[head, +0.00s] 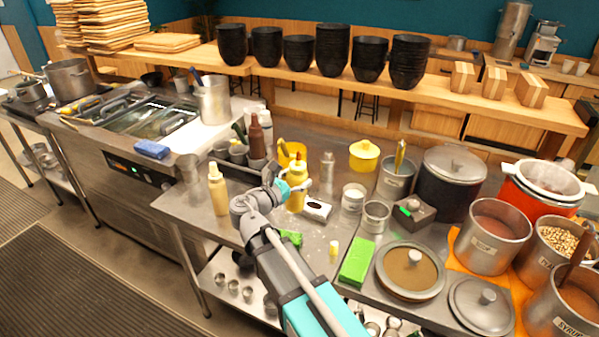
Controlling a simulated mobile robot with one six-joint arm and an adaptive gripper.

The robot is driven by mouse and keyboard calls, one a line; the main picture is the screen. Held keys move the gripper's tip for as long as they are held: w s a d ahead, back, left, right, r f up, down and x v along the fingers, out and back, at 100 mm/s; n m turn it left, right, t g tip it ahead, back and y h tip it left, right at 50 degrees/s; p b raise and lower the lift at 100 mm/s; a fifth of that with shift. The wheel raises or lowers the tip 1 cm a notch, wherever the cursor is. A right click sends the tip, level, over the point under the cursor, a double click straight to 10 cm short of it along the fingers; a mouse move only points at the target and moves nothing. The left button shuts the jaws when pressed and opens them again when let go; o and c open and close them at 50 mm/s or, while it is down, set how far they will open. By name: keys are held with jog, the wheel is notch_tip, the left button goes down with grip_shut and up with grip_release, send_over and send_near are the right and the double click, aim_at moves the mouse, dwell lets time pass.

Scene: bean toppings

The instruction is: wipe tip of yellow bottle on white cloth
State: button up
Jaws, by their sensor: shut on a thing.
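A yellow squeeze bottle (297,180) stands upright at my gripper (281,190), near the middle of the counter. My gripper reaches it from the left and is shut on it; the fingers are small and partly hidden by the wrist. I cannot tell whether the bottle's base touches the counter. A small white item (317,209) with a dark mark lies just right of the bottle and may be the white cloth. A paler yellow-tan bottle (217,192) stands apart to the left.
A yellow container (291,153) and a brown bottle (257,138) stand behind. Metal cups (376,215), a green block (357,262) and lidded pots (409,270) crowd the right. Bare counter (190,207) lies at the left, near the front edge.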

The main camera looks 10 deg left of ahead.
jog(key=w+f+m+t+y+b, duration=0.1)
jog(key=w+f+m+b, duration=0.2)
jog(key=w, duration=0.4)
jog(key=w+a+f+m+y+b, duration=0.1)
jog(key=w+f+m+y+b, duration=0.1)
jog(key=w+f+m+b, duration=0.2)
jog(key=w, duration=0.2)
jog(key=shift+w+a+f+t, duration=0.15)
jog(key=shift+w+f+t, duration=0.1)
jog(key=shift+w+t, duration=0.15)
